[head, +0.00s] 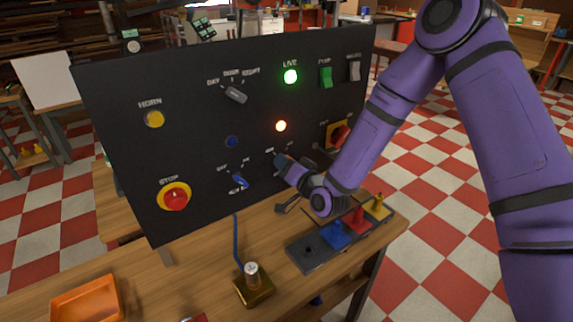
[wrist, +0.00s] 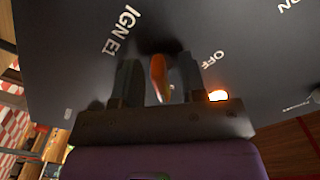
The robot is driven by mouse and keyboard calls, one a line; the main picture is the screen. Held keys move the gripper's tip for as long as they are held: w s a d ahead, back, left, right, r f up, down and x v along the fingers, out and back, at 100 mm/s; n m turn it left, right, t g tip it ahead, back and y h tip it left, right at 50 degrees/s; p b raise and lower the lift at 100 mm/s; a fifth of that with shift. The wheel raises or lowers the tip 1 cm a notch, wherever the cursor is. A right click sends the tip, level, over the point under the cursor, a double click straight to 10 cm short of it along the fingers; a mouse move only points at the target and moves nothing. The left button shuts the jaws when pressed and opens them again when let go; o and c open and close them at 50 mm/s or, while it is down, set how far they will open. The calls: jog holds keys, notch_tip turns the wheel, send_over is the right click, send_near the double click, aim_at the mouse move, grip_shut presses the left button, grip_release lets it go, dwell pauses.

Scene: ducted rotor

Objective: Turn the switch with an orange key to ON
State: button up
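The switch with an orange key (wrist: 158,72) is on the black panel (head: 200,70). In the wrist view the orange key stands between the two fingers of my gripper (wrist: 158,85), with a gap visible on each side. My gripper is open around the key, close to the panel. Labels "IGN E1" (wrist: 121,32) and "OFF" (wrist: 212,60) are near it, and a partly cut-off label, seemingly "ON" (wrist: 288,5), is at the top right. Which label the key points to is not clear. In the head view my gripper (head: 282,163) hides the key.
A blue-handled switch (head: 240,181), a red stop button (head: 175,197), a lit orange lamp (head: 281,126) and a red-and-yellow rotary switch (head: 339,134) share the panel. Below on the table are a peg tray (head: 310,262), a brass block (head: 254,290) and an orange bin (head: 86,300).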

jog(key=v, duration=1.1)
jog(key=shift+w, duration=0.15)
jog(key=s+d+r+n+g+h, duration=0.3)
jog(key=d+r+g+h, duration=0.35)
jog(key=d+r, duration=1)
jog(key=s+d+r+g+h, duration=0.1)
jog(key=s+d+r, duration=0.1)
jog(key=s, duration=0.5)
jog(key=s+d+r+m+g+h, duration=0.1)
jog(key=s+d+r, duration=0.1)
jog(key=s+r, duration=0.3)
jog(key=s+d+r+g+h, duration=0.1)
jog(key=s+d+r, duration=0.2)
jog(key=s, duration=0.8)
jog(key=shift+r+m, duration=0.3)
jog(key=shift+r, duration=0.4)
